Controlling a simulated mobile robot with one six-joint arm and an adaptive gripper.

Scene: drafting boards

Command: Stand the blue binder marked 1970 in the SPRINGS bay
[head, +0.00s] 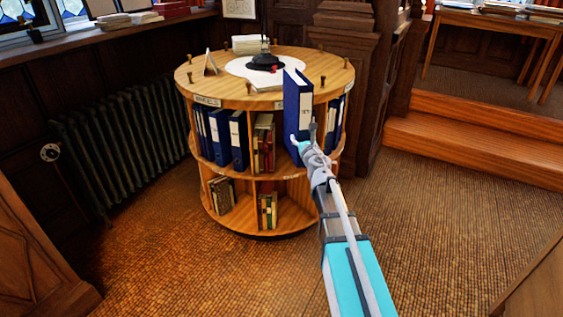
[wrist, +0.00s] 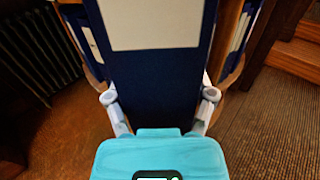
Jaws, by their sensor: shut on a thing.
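My gripper (head: 305,141) is shut on a blue binder (head: 297,112), which it holds upright by the spine. The binder has a pale spine label with small writing that I cannot read for certain. It is in front of the round wooden bookcase (head: 228,88), its top rising above the edge of the bookcase top. In the wrist view the binder (wrist: 160,85) fills the middle, with a fingertip on each side. The bookcase has small label plates on its rim; the left one (head: 207,101) seems to read WHEELS. I cannot make out a SPRINGS plate.
Blue binders (head: 238,140) stand in the upper left bay, and more (head: 337,122) at the right. Old books (head: 263,145) fill part of the middle bay. Pegs and a black-based object (head: 266,62) are on top. A radiator (head: 125,135) is left; wooden steps (head: 480,130) are right.

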